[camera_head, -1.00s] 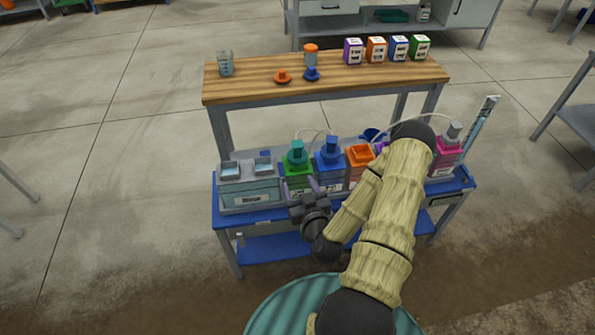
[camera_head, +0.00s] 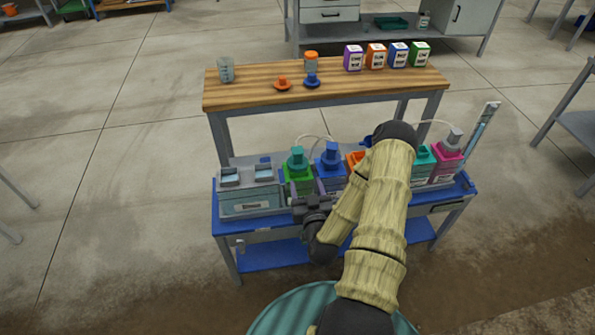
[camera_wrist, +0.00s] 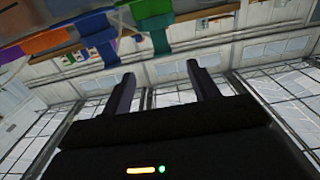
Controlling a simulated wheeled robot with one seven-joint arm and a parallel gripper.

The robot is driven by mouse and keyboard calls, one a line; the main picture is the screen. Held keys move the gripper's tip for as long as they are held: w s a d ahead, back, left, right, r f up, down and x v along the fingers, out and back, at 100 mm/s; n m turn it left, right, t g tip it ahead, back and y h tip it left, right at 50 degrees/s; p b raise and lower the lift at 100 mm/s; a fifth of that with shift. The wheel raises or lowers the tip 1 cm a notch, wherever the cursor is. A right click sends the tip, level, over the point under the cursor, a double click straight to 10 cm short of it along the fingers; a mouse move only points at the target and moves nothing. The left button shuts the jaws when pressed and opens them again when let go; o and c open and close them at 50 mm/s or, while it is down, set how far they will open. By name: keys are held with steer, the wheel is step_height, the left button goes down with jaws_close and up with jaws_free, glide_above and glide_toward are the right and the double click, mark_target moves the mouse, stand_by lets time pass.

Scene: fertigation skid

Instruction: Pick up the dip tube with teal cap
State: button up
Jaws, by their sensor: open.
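The dip tube with a teal cap (camera_head: 297,158) stands upright in a green container on the blue bench, left of a blue-capped one. Its tube is hidden inside the container. The teal cap also shows at the top of the wrist view (camera_wrist: 153,22), seen from below. My gripper (camera_head: 307,189) is in front of the green and blue containers, below the caps. In the wrist view my gripper (camera_wrist: 163,82) has its two fingers apart with nothing between them.
The blue-capped dip tube (camera_head: 331,152) stands close on the right. A grey rinse bin (camera_head: 250,203) is on the left. A wooden shelf (camera_head: 240,95) rises behind. My arm hides some containers; a magenta one (camera_head: 446,165) stands at the right.

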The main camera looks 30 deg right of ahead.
mark_target(298, 156)
steer(key=p+x, duration=0.1)
steer(key=x, duration=0.8)
steer(key=shift+r, duration=0.1)
steer(key=x, duration=0.5)
steer(key=shift+a+r+p, duration=0.1)
steer(key=shift+p, duration=0.25)
steer(key=shift+c, duration=0.2)
jaws_close()
